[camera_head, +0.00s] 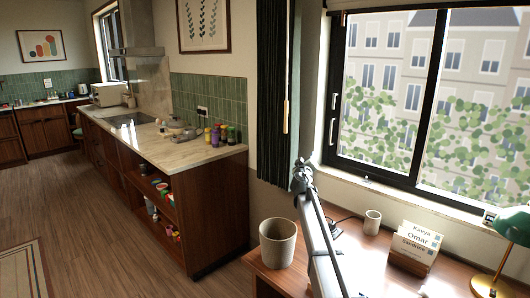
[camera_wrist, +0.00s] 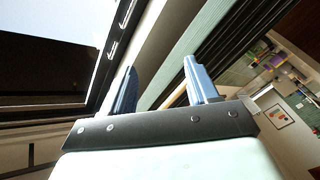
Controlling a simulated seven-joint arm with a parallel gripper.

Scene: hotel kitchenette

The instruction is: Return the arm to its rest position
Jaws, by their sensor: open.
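My arm reaches up from the bottom of the head view over a wooden desk (camera_head: 345,262). Its far end, with my gripper (camera_head: 302,167), is raised near the dark curtain and the window's lower left corner. In the wrist view my gripper (camera_wrist: 160,80) shows two blue-grey fingers set well apart. Nothing is between them. Past the fingertips the tilted wrist view shows the window frame, wall and curtain.
On the desk stand a beige pot (camera_head: 278,243) left of my arm, a small cup (camera_head: 372,222), a card holder with name cards (camera_head: 414,248) and a green lamp (camera_head: 515,222) to the right. A kitchen counter (camera_head: 165,146) runs along the wall.

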